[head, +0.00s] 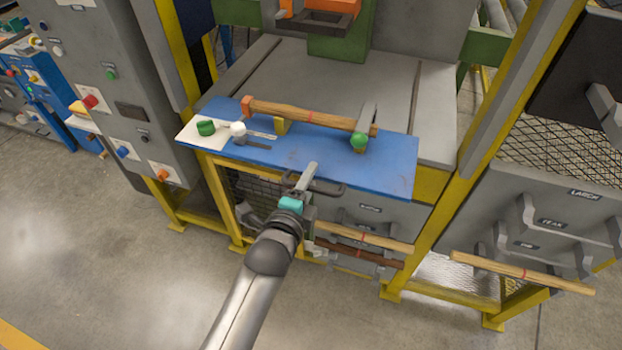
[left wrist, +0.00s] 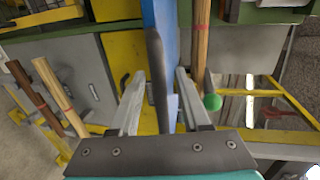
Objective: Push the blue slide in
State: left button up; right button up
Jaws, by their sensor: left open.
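The blue slide (head: 295,150) is a flat blue plate on the yellow machine frame, jutting out from the grey bed. A dark loop handle (head: 328,189) is at its front edge. My left gripper (head: 306,180) is at this handle, its jaws open. In the left wrist view the blue slide (left wrist: 171,30) appears edge-on. The dark handle bar (left wrist: 157,75) runs between the two spread fingers of my left gripper (left wrist: 158,85); I cannot tell whether they touch it. My right gripper is not in view.
A wooden rod (head: 310,115) with a red band lies on the slide, near a green ball knob (head: 359,141). A white plate at left carries a green knob (head: 206,127). Yellow posts flank the opening. Rods stick out below and at right (head: 520,272).

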pick_arm(q)
jog(key=shift+w+d, duration=0.15)
jog(key=shift+w, duration=0.35)
grip_shut()
